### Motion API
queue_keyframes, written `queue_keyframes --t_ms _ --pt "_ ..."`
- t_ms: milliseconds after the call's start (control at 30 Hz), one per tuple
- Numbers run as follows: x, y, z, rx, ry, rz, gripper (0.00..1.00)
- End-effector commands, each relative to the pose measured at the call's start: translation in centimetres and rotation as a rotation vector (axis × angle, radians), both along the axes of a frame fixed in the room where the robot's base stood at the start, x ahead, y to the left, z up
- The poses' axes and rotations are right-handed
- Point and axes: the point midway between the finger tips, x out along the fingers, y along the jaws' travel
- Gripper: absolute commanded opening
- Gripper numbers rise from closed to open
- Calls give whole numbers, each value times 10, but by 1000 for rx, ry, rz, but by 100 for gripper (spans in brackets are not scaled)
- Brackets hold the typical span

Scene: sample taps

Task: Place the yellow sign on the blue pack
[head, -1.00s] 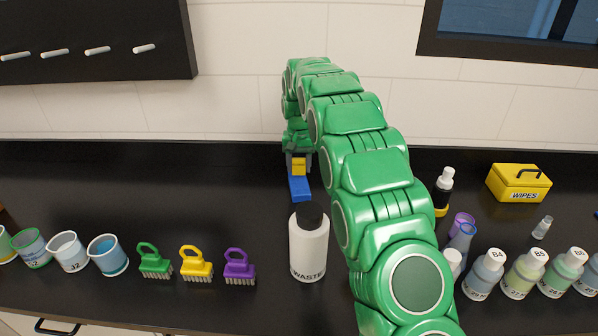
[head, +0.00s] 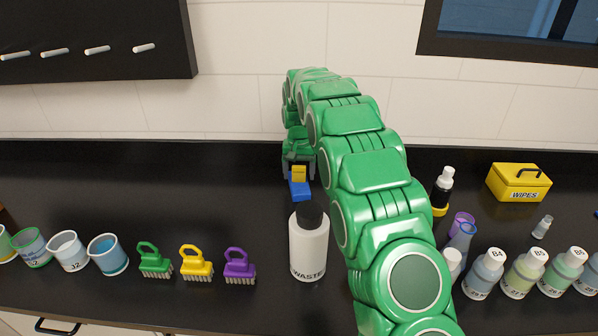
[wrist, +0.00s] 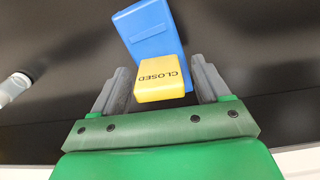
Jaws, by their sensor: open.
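The yellow sign (wrist: 162,80) reads CLOSED and lies between my open fingers in the wrist view. It overlaps the near end of the blue pack (wrist: 148,30) there and looks to rest on it, though the contact is hidden. In the head view the sign (head: 299,173) covers the far part of the blue pack (head: 300,190). My gripper (wrist: 160,66) is open, with one grey finger on each side of the sign. In the head view my gripper (head: 299,168) is low over the counter, around the sign.
A white WASTE bottle (head: 308,247) with a black cap stands just in front of the pack. Cups and three brushes (head: 196,262) stand at the front left. Several labelled bottles (head: 525,273) and a yellow WIPES box (head: 519,182) are at the right. The back left counter is clear.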

Motion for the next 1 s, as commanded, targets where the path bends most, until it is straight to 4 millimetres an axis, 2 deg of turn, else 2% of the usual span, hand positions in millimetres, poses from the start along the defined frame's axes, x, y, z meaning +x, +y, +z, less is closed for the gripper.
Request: queue_keyframes --t_ms 267,800,1000 --pt "0 0 8 0 -1 0 76" --pt "1 0 98 1 -5 -1 76" --pt "0 0 116 0 0 0 76"
